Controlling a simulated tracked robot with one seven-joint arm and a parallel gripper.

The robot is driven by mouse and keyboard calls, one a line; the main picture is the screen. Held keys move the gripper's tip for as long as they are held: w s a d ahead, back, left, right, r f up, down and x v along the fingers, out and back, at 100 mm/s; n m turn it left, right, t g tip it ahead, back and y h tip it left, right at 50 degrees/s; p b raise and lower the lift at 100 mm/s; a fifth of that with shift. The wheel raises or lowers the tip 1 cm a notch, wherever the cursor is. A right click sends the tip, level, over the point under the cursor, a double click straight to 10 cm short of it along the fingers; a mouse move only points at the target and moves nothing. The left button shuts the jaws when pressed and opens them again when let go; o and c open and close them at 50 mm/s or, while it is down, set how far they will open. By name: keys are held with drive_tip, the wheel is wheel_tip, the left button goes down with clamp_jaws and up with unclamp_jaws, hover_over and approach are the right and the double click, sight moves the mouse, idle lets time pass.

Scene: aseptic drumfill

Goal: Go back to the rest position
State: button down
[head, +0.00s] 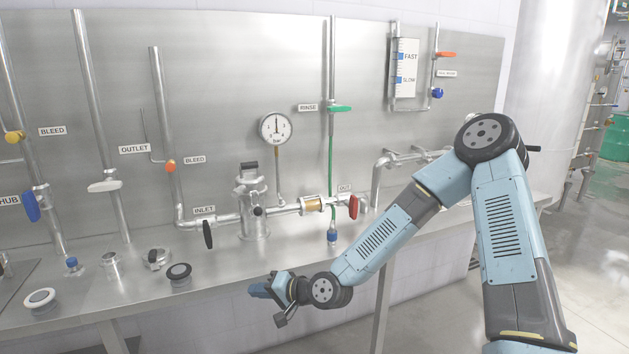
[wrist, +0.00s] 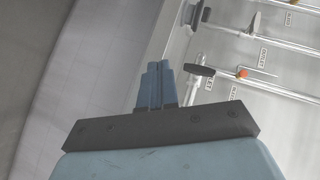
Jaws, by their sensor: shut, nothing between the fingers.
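My gripper (head: 262,290) is at the end of my bent arm, in front of the steel bench's front edge in the head view. It points to the left and appears clear of the bench. In the wrist view my gripper (wrist: 154,70) shows its two fingers together, shut with nothing between them. The rest position itself is not marked in either view.
The steel bench (head: 225,278) carries a dark-topped fitting (head: 179,274), a white-ringed fitting (head: 40,299) and a filter housing (head: 253,212). Behind are a pressure gauge (head: 275,128) and a red-handled valve (head: 353,206). Open floor (head: 440,315) lies in front of the bench.

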drive_tip(key=w+d+n+h, duration=0.1)
drive_tip(key=d+n+h, duration=0.2)
drive_tip(key=d+h, duration=0.55)
drive_tip(key=s+d+r+h, duration=0.1)
drive_tip(key=d+r, duration=0.4)
drive_tip(key=d, duration=0.3)
drive_tip(key=s+d+r+h, duration=0.1)
drive_tip(key=d+r+h, duration=0.1)
drive_tip(key=d+r, duration=0.4)
drive_tip(key=s+d+r+m+h, duration=0.1)
drive_tip(key=s+d+r, duration=0.6)
drive_tip(key=s, duration=0.3)
drive_tip(key=s+d+r+m, duration=0.1)
drive_tip(key=s+d+r, duration=0.7)
drive_tip(key=s+r, duration=0.2)
drive_tip(key=shift+s+r+h, duration=0.3)
drive_tip(key=shift+s+h, duration=0.05)
drive_tip(key=shift+s, duration=0.35)
